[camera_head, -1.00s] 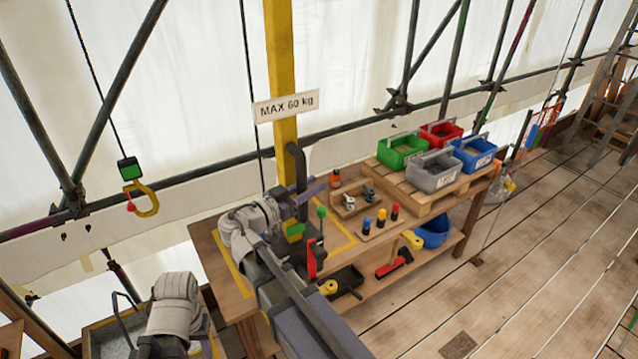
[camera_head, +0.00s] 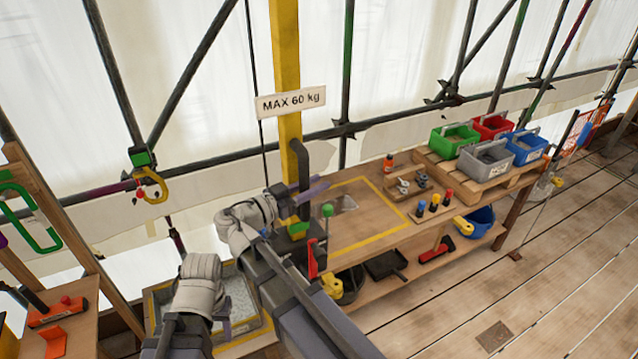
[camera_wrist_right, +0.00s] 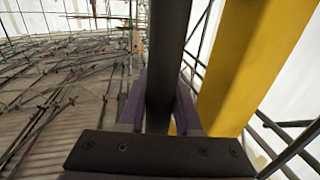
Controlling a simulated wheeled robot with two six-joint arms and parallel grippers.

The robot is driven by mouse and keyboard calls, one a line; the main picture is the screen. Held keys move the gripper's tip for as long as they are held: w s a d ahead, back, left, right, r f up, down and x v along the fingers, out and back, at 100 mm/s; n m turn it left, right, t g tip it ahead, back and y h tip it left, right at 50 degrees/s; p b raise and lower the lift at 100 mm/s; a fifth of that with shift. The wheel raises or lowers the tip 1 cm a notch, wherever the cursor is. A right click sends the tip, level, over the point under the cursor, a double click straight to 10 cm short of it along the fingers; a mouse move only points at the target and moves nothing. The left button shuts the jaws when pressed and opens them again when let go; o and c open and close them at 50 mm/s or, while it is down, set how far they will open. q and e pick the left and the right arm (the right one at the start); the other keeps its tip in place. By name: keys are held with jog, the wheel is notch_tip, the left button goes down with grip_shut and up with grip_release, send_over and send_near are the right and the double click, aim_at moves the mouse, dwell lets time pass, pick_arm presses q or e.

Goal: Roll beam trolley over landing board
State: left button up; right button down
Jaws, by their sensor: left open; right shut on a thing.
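My right gripper (camera_head: 303,189) is shut on the dark upright handle (camera_head: 301,160) beside the yellow post (camera_head: 285,50), which carries a "MAX 60 kg" sign (camera_head: 291,101). The right wrist view shows the purple fingers on both sides of the handle (camera_wrist_right: 166,60), next to the yellow post (camera_wrist_right: 250,60). A yellow hook (camera_head: 157,188) under a green and black block (camera_head: 141,158) hangs at the left, empty. My left gripper (camera_head: 224,328) is open low down, mostly hidden by its wrist. I cannot tell which surface is the landing board; a grey yellow-edged panel (camera_head: 158,298) lies below left.
A wooden bench (camera_head: 375,235) with a yellow-taped square stands right of my right gripper. It bears bottles, small tools and coloured bins (camera_head: 486,158) on a pallet. Another tool bench (camera_head: 85,325) is at left. The plank floor (camera_head: 560,250) at right is open.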

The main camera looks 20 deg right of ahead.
jog(key=shift+a, duration=0.1)
dwell(0.3)
jog(key=c, duration=1)
grip_release()
jog(key=o, duration=0.3)
jog(key=shift+a, duration=0.25)
jog(key=shift+o, duration=0.5)
jog(key=shift+d, duration=0.2)
jog(key=shift+a, duration=0.1)
